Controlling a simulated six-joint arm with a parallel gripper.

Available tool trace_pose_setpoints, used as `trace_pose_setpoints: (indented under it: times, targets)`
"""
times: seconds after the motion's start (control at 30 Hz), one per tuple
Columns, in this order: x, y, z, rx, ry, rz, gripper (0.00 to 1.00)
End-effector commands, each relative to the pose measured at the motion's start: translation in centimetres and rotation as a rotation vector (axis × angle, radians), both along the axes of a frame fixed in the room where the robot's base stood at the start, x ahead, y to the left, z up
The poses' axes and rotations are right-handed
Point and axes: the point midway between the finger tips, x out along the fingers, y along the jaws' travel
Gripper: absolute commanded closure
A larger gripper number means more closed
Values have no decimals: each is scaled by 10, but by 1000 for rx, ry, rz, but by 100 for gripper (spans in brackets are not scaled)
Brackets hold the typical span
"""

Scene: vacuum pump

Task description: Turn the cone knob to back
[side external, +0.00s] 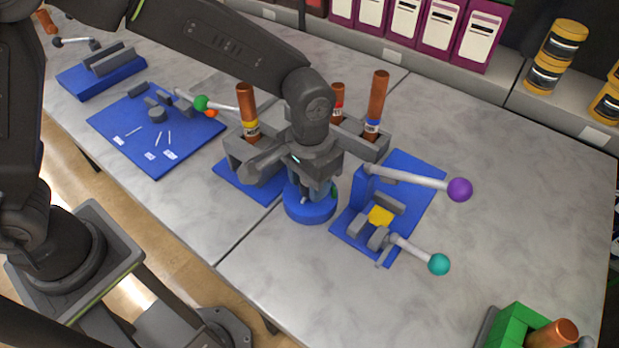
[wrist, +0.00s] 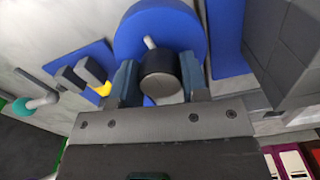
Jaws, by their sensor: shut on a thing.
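The cone knob (wrist: 160,84) shows in the wrist view as a dark, round-topped piece with a short light grey pointer (wrist: 150,42) sticking out toward the top of the picture. It stands on a round blue base (wrist: 135,32). In the side view the blue base (side external: 308,213) is at the centre, and my gripper hides most of the knob. My gripper (wrist: 158,78) has one finger on each side of the knob and is shut on it. In the side view my gripper (side external: 312,188) points down over the base.
Right of the base is a blue plate (side external: 424,172) with purple (side external: 460,189) and teal (side external: 438,264) ball levers. Behind and left, a grey block (side external: 240,150) holds copper-coloured cylinders (side external: 247,105).

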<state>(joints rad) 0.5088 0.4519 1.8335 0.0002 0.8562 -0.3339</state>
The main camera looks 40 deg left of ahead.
Motion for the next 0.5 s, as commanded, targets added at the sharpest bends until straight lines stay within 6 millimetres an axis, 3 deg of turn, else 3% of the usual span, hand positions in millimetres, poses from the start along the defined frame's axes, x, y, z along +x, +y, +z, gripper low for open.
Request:
trace_pose_setpoints:
  times: [0.43,0.47,0.5]
  targets:
    - [0,0,1,0,-1,-105,83]
    - [0,0,1,0,-1,-105,58]
    - [0,0,1,0,-1,-105,54]
